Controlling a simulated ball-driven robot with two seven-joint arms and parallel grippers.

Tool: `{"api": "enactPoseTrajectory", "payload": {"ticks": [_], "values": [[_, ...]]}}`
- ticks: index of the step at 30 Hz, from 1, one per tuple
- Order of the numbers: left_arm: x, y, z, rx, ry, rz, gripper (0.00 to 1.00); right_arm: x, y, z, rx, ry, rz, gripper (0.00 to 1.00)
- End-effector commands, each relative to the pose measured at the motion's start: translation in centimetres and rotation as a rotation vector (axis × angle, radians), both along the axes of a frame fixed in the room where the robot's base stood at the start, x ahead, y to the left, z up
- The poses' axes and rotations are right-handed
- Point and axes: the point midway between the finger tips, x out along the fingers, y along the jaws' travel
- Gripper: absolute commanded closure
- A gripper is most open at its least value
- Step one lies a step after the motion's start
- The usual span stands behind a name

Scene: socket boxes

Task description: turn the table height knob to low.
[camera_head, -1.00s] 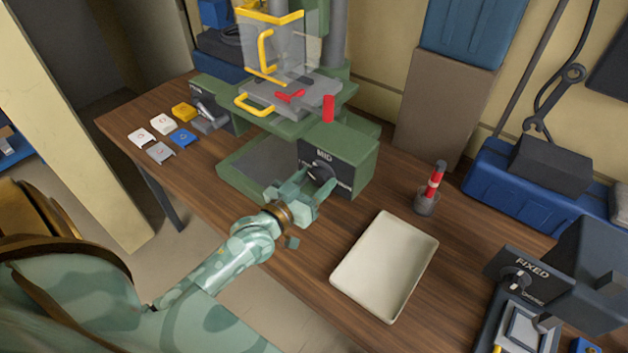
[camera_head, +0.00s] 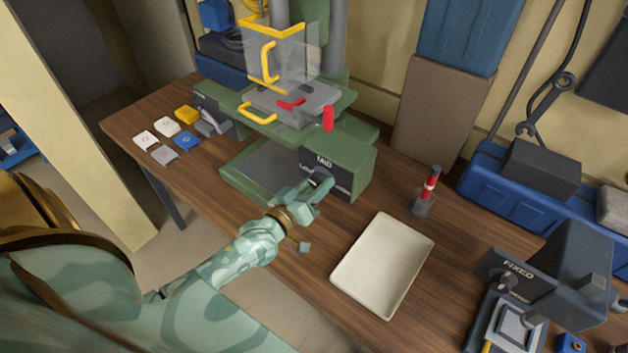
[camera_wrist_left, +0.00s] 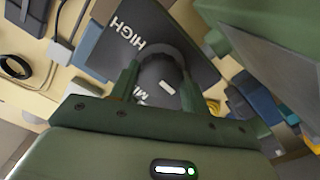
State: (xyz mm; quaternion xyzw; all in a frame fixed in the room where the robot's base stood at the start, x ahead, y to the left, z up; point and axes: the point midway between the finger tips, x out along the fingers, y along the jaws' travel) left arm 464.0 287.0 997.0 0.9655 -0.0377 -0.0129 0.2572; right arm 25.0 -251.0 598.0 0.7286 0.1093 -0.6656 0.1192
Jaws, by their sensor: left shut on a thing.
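The table height knob (camera_wrist_left: 158,72) is a dark round dial on a dark plate on the front of the green machine's box (camera_head: 350,165). The wrist view shows HIGH and part of MID on the plate, and a white mark on the knob. In the head view MID reads above the knob, which is mostly hidden by my fingers. My left gripper (camera_head: 318,186) is shut on the knob, with one finger on each side of it in the wrist view (camera_wrist_left: 160,85). My right gripper is not in view.
A cream tray (camera_head: 347,276) lies on the wooden table, right of my left arm. A red and white striped piece (camera_head: 430,183) stands in a grey holder. A dark box with a FIXED dial (camera_head: 507,278) is at the lower right.

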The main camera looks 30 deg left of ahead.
Motion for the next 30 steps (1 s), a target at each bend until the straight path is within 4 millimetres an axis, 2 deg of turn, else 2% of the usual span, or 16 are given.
{"api": "enactPoseTrajectory", "payload": {"ticks": [1,12,29,30], "values": [[0.1,0.1,0.6,-0.035,-0.006,0.002,0.76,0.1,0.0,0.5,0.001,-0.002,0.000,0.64],[0.2,0.1,0.6,-0.212,0.003,0.002,0.76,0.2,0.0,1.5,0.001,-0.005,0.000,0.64],[0.4,0.2,0.9,-0.248,-0.002,0.004,0.76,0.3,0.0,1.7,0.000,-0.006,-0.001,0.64],[0.4,0.2,0.9,-0.247,-0.002,0.004,0.45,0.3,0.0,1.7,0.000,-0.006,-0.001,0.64]]}}
